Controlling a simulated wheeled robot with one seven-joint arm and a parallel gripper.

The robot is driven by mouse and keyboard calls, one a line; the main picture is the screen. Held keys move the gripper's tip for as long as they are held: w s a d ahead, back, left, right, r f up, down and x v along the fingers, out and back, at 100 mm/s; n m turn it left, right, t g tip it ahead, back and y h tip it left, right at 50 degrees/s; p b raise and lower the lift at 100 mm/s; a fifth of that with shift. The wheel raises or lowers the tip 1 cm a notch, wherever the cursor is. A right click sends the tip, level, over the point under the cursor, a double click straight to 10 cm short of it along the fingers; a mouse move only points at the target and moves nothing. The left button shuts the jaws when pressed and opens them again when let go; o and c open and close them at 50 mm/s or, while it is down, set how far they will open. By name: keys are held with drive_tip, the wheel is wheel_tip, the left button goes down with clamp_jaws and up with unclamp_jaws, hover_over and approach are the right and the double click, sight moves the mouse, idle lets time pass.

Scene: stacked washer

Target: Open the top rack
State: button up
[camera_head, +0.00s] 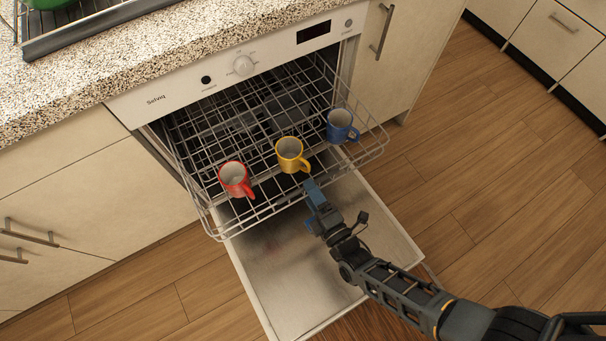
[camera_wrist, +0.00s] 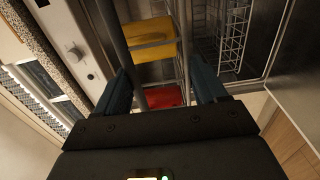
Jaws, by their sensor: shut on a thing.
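The top rack (camera_head: 262,220) is a grey wire rack, sticking well out of the dishwasher over the lowered door (camera_head: 285,285). A red mug (camera_head: 235,179), a yellow mug (camera_head: 290,154) and a blue mug (camera_head: 340,126) stand in its front part. My gripper (camera_head: 312,190) is at the middle of the rack's front edge, just in front of the yellow mug. It is shut on the rack's front wire. In the wrist view, grey wires run between the blue fingers (camera_wrist: 162,88), with the yellow mug (camera_wrist: 150,40) and red mug (camera_wrist: 163,97) beyond. The exact contact is hidden.
A speckled countertop (camera_head: 170,45) lies above the white control panel (camera_head: 245,65), with a dish drainer (camera_head: 75,35) at its far left. Cabinets with handles flank the dishwasher. The wooden floor (camera_head: 490,170) to the right is clear.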

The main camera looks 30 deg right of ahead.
drive_tip(key=shift+s+a+r, duration=0.15)
drive_tip(key=shift+s+r, duration=0.25)
drive_tip(key=shift+s, duration=0.05)
drive_tip(key=o, duration=1.2)
drive_tip(key=shift+c, duration=0.2)
drive_tip(key=shift+o, duration=1.2)
drive_tip(key=shift+f, duration=0.1)
drive_tip(key=s, duration=0.8)
drive_tip(key=shift+f, duration=0.1)
